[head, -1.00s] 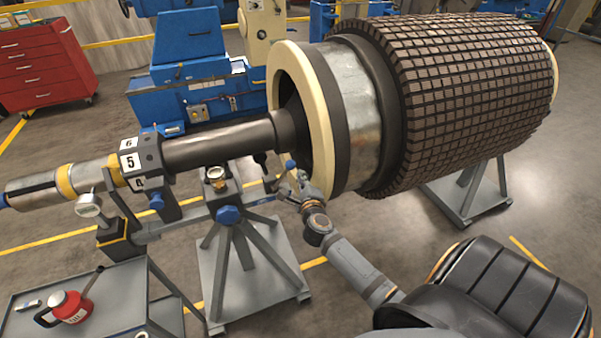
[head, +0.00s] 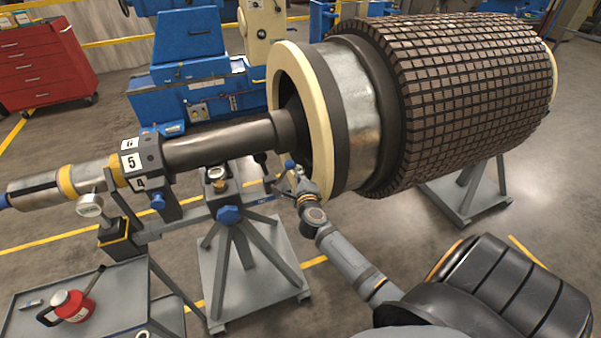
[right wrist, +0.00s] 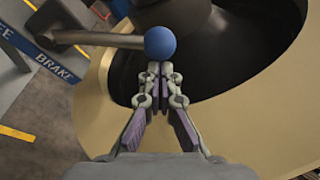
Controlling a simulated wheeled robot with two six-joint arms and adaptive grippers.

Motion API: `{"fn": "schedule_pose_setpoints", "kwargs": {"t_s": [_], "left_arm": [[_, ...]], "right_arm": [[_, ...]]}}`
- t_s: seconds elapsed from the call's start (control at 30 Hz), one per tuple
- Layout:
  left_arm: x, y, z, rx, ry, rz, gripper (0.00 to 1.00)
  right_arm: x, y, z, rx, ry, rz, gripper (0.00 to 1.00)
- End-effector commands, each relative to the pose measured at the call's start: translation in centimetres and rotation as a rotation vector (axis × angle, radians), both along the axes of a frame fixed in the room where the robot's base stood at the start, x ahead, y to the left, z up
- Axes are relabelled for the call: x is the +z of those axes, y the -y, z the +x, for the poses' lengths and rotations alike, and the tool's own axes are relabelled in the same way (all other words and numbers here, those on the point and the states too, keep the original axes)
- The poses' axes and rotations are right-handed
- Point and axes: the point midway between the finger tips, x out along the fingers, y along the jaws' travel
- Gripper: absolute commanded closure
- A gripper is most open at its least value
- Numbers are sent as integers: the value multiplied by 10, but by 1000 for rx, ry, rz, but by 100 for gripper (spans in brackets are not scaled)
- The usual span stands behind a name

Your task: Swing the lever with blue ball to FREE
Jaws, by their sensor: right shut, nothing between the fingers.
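The lever (right wrist: 100,40) ends in a blue ball (right wrist: 160,42) and lies across the right wrist view, its rod running left from the ball. The ball also shows small in the head view (head: 289,163), below the shaft. My right gripper (right wrist: 159,70) is shut and empty, its fingertips just below the ball in the wrist picture; I cannot tell whether they touch it. It also shows in the head view (head: 296,178). A blue plate (right wrist: 30,50) at left reads BRAKE, with a partly cut-off word ending in EE. My left gripper is out of view.
The large rotor (head: 470,90) with its cream ring (head: 320,130) is close beside my right gripper. The grey shaft (head: 220,143) rests on a stand (head: 240,260). A grey cart (head: 120,300) with a red can (head: 72,304) stands at front left.

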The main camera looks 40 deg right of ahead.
Motion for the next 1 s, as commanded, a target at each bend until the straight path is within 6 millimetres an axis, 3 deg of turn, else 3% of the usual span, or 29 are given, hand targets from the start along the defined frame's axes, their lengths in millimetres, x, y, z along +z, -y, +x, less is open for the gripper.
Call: {"fn": "schedule_pose_setpoints", "kwargs": {"t_s": [0.37, 0.63, 1.0], "left_arm": [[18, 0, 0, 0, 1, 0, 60], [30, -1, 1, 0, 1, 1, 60], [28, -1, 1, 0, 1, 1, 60]], "right_arm": [[15, -16, 4, 1, -37, -152, 100], [27, -42, 10, 1, -97, -397, 100], [30, -82, 20, 2, -178, -738, 100]]}}
